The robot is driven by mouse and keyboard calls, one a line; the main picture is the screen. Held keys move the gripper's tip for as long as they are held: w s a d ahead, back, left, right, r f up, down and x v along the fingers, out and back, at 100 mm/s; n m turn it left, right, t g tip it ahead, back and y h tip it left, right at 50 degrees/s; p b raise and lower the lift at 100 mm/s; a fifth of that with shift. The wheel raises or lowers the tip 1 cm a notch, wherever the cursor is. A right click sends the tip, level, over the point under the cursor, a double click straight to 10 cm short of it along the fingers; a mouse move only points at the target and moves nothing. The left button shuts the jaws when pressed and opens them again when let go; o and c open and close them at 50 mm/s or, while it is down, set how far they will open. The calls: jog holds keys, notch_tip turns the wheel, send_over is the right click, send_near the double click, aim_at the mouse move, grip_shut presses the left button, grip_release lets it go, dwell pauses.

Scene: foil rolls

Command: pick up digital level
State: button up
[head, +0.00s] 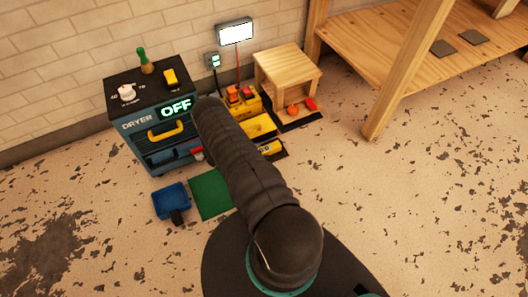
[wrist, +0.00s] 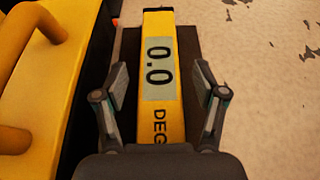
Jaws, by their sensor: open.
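The digital level is a yellow bar with a grey display reading 0.0 and the letters DEG. In the wrist view the digital level (wrist: 157,30) lies lengthwise up the middle on a dark mat. In the head view the digital level (head: 270,148) shows as a small yellow piece right of my arm, partly hidden. My gripper (wrist: 160,82) is open in the wrist view, with one finger on each side of the bar. A gap shows between each finger and the bar. My gripper's body covers the near end of the level. In the head view my arm hides the gripper.
A yellow case with handles (wrist: 35,90) stands close on the left in the wrist view. The dryer (head: 150,115), reading OFF, a wooden stand (head: 285,70), a blue bin (head: 171,201) and a green mat (head: 210,196) are around. A wooden bench (head: 420,50) stands right. The right floor is clear.

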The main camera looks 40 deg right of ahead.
grip_shut()
dwell(0.3)
notch_tip(320, 180, up, 4)
jog(key=shift+w+r, duration=0.1)
jog(key=s+d+r, duration=0.1)
jog(key=d+r, duration=0.5)
jog(key=d, duration=0.5)
jog(key=shift+s+d+r, duration=0.25)
jog(key=shift+d+r, duration=0.05)
jog(key=shift+r, duration=0.1)
